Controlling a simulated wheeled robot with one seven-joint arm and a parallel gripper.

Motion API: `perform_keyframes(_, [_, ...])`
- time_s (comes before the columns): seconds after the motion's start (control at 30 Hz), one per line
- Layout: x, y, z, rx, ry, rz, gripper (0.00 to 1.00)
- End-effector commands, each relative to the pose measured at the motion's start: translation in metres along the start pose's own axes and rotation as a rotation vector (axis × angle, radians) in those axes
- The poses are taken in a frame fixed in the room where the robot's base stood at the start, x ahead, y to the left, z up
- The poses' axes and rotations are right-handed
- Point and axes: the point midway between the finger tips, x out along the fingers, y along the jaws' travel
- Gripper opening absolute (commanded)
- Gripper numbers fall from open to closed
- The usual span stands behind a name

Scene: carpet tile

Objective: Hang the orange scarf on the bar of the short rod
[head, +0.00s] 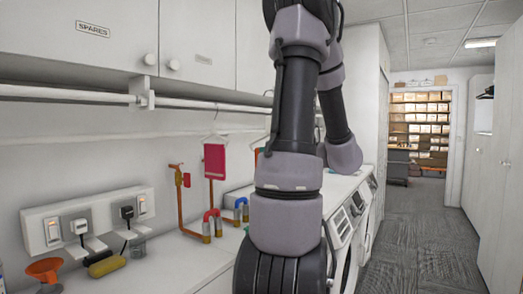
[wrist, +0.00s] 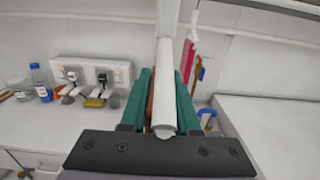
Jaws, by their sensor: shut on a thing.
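My gripper (wrist: 162,95) shows in the wrist view with its two teal fingers. A sliver of the orange scarf (wrist: 150,98) shows between them, and most of it is hidden. A white bar (wrist: 164,80) runs toward the camera over the gap between the fingers, its rounded end near the gripper's dark body. I cannot tell whether the scarf touches it. In the head view my arm hides the gripper. A white rail (head: 60,93) runs under the cupboards there, with a bracket (head: 145,92); I cannot tell which length is the short rod.
A pink cloth (head: 214,161) hangs on a hanger by the wall. Below are orange pipes (head: 182,210), a socket panel (head: 85,222) with plugs, an orange funnel (head: 45,270) and a yellow-green object (head: 107,265) on the counter. The aisle floor (head: 415,220) at the right is clear.

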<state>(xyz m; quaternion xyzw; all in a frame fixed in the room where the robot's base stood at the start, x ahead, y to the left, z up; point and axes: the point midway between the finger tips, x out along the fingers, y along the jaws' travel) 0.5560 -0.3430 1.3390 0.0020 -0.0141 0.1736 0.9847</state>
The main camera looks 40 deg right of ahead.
Motion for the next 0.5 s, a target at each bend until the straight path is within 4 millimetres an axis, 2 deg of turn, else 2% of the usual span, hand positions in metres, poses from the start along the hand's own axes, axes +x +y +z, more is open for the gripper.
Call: perform_keyframes(0.5, [-0.063, -0.001, -0.001, 0.002, -0.001, -0.004, 0.00])
